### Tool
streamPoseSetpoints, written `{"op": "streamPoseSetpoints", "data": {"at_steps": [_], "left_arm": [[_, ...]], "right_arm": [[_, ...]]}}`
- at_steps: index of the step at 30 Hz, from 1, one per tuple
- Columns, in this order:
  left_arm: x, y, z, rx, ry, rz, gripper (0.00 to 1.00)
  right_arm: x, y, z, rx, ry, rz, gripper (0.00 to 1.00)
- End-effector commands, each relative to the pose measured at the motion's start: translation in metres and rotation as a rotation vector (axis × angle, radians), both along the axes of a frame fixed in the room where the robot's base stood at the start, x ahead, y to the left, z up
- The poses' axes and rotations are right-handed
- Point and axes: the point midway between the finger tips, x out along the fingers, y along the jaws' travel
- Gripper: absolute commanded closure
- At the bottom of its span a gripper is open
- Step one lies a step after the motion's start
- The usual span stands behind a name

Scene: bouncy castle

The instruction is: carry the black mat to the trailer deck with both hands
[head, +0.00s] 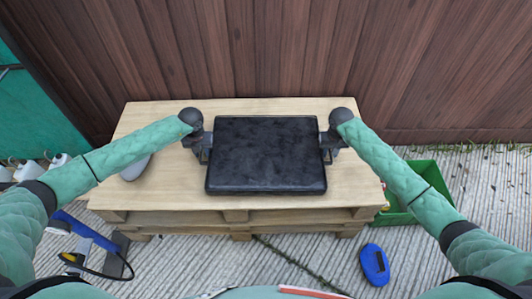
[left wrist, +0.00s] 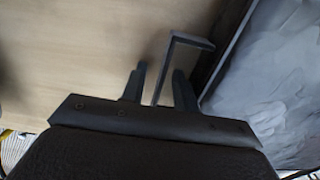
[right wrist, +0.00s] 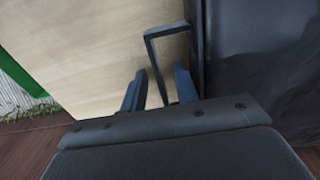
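The black mat (head: 266,153) lies flat on the wooden pallet top (head: 240,202), in the middle of the head view. It has a thin bracket-shaped handle on each side, the left one (left wrist: 190,40) and the right one (right wrist: 165,29) seen in the wrist views. My left gripper (head: 203,152) is at the mat's left side, fingers apart with a bar of the left handle between them. My right gripper (head: 330,150) is at the right side, fingers apart around a bar of the right handle. Gaps show beside both bars. No trailer deck can be made out.
A grey rounded object (head: 135,168) lies on the pallet at left. A green crate (head: 430,185) stands right of the pallet; a blue device (head: 375,264) lies on the ground in front. A blue-handled tool (head: 88,232) is at front left. A wooden fence (head: 290,50) closes the back.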

Motion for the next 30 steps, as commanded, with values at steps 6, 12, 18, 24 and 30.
{"op": "streamPoseSetpoints", "data": {"at_steps": [6, 12, 18, 24, 30], "left_arm": [[0.0000, 0.0001, -0.0013, 0.000, 0.000, 0.000, 0.70], [0.0000, 0.0002, -0.0012, 0.000, 0.000, 0.000, 0.94], [0.0000, 0.0004, -0.0011, 0.001, 0.000, 0.000, 1.00], [0.0001, 0.0006, -0.0010, 0.001, 0.000, 0.000, 1.00], [0.0001, 0.0007, -0.0010, 0.001, 0.000, 0.000, 1.00]], "right_arm": [[0.0000, 0.0003, -0.0013, 0.000, 0.000, 0.000, 0.70], [0.0000, 0.0003, -0.0012, 0.000, 0.000, 0.000, 0.94], [0.0000, 0.0003, -0.0011, 0.000, 0.000, 0.000, 1.00], [0.0000, 0.0001, -0.0010, 0.000, 0.000, 0.000, 1.00], [0.0000, 0.0001, -0.0010, 0.000, 0.000, 0.000, 1.00]]}}
